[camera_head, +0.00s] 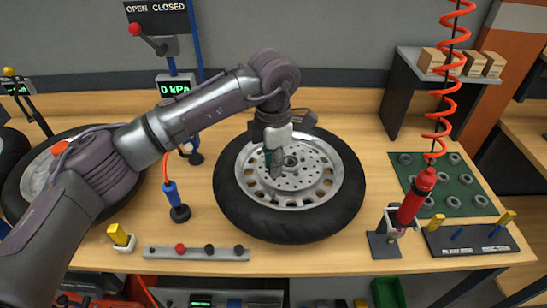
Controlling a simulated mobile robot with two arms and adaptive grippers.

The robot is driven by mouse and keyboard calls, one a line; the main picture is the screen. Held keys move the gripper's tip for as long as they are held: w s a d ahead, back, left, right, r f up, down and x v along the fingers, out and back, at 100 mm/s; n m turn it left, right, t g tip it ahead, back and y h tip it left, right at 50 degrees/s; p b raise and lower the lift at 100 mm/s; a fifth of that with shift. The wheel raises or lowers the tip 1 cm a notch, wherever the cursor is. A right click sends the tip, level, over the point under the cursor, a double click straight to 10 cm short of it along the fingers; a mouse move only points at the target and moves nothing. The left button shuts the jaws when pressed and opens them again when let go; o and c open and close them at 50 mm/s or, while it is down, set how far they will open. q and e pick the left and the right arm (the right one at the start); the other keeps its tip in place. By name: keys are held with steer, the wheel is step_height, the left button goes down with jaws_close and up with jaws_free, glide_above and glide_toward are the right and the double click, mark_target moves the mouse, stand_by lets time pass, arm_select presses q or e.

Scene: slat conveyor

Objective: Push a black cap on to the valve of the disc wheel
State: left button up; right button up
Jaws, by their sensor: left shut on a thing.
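The disc wheel (340,200), a black tyre on a silver perforated rim, lies flat in the middle of the bench. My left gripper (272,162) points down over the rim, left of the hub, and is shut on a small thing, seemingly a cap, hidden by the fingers. The valve is not clearly seen; the gripper covers that part of the rim. Two black caps (210,250) and a red cap (180,248) sit on a grey rail (160,254) in front of the wheel. My right gripper is not in view.
Another wheel (35,175) lies at the left, behind my left arm. A blue air chuck (174,196) stands left of the disc wheel. At the right are a red tool (415,198) on a coiled hose and a green mat (430,180) with grey rings.

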mark_target(274, 192)
arm_select(q)
step_height(274, 192, down, 2)
steer(key=shift+d+f+b, duration=0.1)
steer(key=shift+b, duration=0.25)
steer(key=shift+f+b, duration=0.85)
steer(key=shift+f, duration=0.1)
steer(key=shift+f+b, duration=0.85)
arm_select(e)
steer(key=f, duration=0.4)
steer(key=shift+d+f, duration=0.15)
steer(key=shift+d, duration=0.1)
arm_select(q)
steer(key=shift+f+b, duration=0.35)
steer(key=shift+f, duration=0.05)
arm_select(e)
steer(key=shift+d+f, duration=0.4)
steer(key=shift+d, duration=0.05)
arm_select(q)
steer(key=shift+f+b, duration=0.35)
steer(key=shift+f, duration=0.05)
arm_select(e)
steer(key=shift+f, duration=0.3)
arm_select(q)
steer(key=o, duration=0.8)
